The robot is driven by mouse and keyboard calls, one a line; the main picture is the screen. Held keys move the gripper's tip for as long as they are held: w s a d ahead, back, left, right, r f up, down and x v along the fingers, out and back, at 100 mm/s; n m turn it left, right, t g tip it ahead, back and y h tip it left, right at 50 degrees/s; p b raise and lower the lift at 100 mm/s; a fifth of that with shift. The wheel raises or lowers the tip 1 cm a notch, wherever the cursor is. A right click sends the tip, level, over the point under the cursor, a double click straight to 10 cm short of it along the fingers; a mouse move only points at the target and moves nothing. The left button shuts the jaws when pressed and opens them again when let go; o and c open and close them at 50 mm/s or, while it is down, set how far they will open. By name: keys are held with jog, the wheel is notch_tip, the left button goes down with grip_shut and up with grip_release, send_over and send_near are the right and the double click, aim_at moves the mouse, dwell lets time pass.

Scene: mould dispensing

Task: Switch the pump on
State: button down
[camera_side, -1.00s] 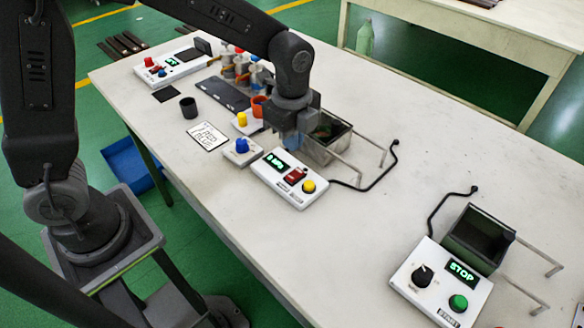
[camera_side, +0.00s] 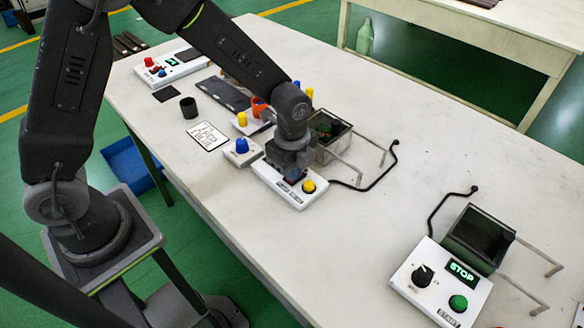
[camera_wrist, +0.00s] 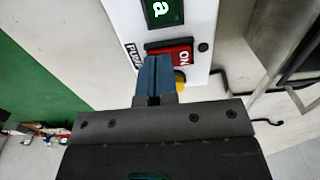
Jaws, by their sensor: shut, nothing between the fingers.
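The pump box is a white control box (camera_side: 297,198) in the middle of the table, with a yellow button (camera_side: 308,186) at its near right end. In the wrist view the box (camera_wrist: 204,20) shows a red rocker switch (camera_wrist: 172,50) with "ON" lettering at its right end and a "PUMP" label to its left. A green-lit display (camera_wrist: 163,10) lies above the switch, partly cut off. My gripper (camera_wrist: 153,62) is shut and empty, its blue fingertips at the near edge of the red switch. I cannot tell whether they touch it.
A dark open tank (camera_side: 330,133) with metal rails stands right behind the box, and a black cable (camera_side: 372,181) runs beside it. A small box with a blue knob (camera_side: 242,146) sits to the left. A second control box showing "STOP" (camera_side: 461,271) stands front right. Table between is clear.

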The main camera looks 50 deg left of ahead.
jog(key=shift+s+f, duration=0.1)
jog(key=shift+f, duration=0.15)
jog(key=shift+w+r, duration=0.3)
jog(key=shift+w, duration=0.5)
jog(key=shift+r, duration=0.15)
notch_tip(320, 180, up, 14)
dwell(0.4)
jog(key=shift+w, duration=0.6)
